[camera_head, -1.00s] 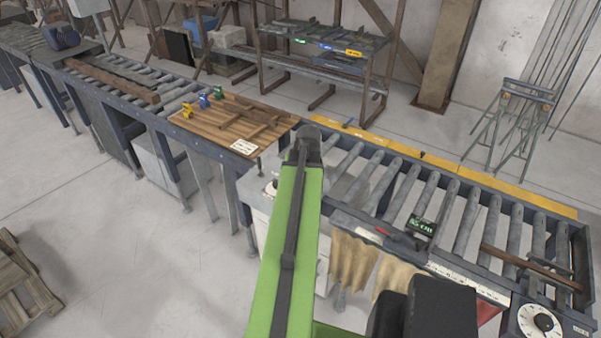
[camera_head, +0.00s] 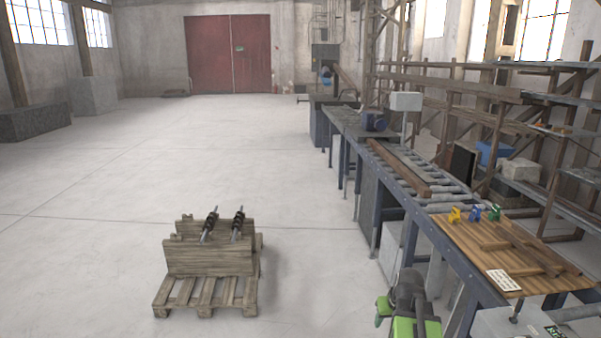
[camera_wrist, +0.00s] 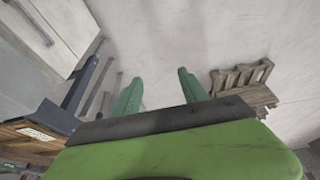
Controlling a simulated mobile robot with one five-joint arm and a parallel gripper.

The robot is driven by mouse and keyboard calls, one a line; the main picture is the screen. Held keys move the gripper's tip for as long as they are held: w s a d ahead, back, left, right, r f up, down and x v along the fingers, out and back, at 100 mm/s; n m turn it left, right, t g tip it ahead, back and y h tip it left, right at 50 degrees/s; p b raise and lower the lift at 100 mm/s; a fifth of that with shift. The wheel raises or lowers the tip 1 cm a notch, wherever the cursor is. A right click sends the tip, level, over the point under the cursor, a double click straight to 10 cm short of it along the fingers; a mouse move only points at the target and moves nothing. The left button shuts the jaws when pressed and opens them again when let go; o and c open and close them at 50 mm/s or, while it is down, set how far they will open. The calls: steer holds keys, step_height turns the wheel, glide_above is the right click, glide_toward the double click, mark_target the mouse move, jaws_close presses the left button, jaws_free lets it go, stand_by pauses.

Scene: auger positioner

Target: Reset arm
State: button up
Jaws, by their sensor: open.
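My gripper (camera_wrist: 158,92) shows in the wrist view as two green fingers standing apart with nothing between them. It points at bare concrete floor, with the wooden pallet (camera_wrist: 243,84) to its right and the bench's legs to its left. In the head view part of my green and dark arm (camera_head: 410,308) shows at the bottom, beside the long workbench; the fingertips are not clear there. The pallet (camera_head: 206,293) also shows in the head view, carrying a wooden rack (camera_head: 210,262) with two augers (camera_head: 209,224) (camera_head: 238,222) standing in it.
The roller workbench (camera_head: 385,208) runs along the right. A wooden board (camera_head: 480,250) on it holds yellow, blue and green clamps (camera_head: 474,213) and a white label. Shelving (camera_head: 520,120) stands behind. Open floor (camera_head: 150,160) lies to the left, up to red doors (camera_head: 229,54).

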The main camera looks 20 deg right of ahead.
steer(key=w+a+f+n+y+b, duration=0.1)
steer(key=w+a+f+b, duration=0.15)
steer(key=a, duration=0.45)
steer(key=w+a+f+n+b, duration=0.15)
steer(key=a+f, duration=0.25)
steer(key=a, duration=0.4)
steer(key=s+a+f+g+b, duration=0.2)
steer(key=a, duration=0.7)
steer(key=s+a+f+g+b, duration=0.1)
steer(key=s+a+f+b, duration=0.1)
steer(key=a, duration=0.7)
steer(key=shift+s+f+n+g+b, duration=0.4)
steer(key=shift+s+f, duration=0.1)
steer(key=shift+f, duration=0.35)
steer(key=shift+c, duration=0.3)
